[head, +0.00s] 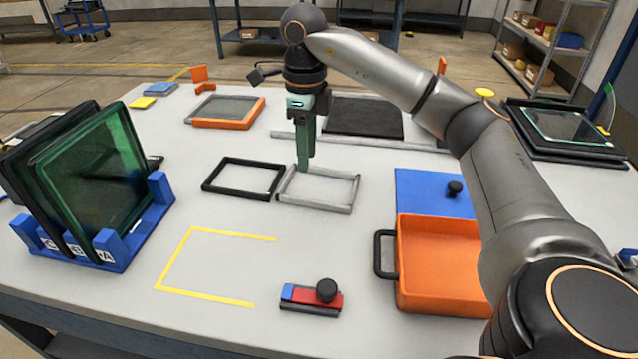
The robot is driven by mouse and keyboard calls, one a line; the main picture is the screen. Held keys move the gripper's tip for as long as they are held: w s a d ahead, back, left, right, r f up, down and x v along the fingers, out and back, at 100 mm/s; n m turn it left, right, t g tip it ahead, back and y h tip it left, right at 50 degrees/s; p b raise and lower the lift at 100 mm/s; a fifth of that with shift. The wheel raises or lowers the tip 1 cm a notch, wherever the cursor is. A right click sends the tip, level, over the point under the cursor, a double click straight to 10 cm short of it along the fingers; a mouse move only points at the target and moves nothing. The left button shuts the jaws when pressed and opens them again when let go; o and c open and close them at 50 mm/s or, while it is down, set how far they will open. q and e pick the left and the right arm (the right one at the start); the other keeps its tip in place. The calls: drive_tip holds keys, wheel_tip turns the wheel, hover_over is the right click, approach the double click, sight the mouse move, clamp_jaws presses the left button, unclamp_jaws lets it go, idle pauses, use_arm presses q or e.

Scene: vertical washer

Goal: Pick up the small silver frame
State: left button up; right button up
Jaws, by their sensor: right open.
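The small silver frame (318,206) lies flat on the white table, right next to a black frame (241,198) of similar size. My right gripper (304,166) points straight down over the silver frame's far left corner. Its green fingers are open, and the tips are at or just above the frame's left side, close to the black frame. I cannot tell whether the fingers touch the silver frame. My left gripper is not in view.
A blue rack (130,240) with dark green glass panes stands at the left. An orange tray (440,265) is at the right front. A red and blue tool with a black knob (311,297) lies in front. A grey bar (360,143) lies behind the frames. Yellow tape (215,294) marks clear table.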

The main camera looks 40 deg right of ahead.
hover_over(307, 200)
drive_tip(key=f, duration=0.5)
drive_tip(key=shift+s+f+b, duration=0.1)
drive_tip(key=shift+s+b, duration=0.15)
drive_tip(key=shift+b, duration=0.05)
drive_tip(key=shift+w+f+b, duration=0.15)
drive_tip(key=shift+f+b, duration=0.05)
drive_tip(key=shift+f, duration=1.15)
drive_tip(key=shift+w+f+b, duration=0.1)
drive_tip(key=shift+f+b, duration=0.05)
drive_tip(key=shift+f, duration=1.2)
drive_tip(key=shift+c, duration=0.2)
clamp_jaws()
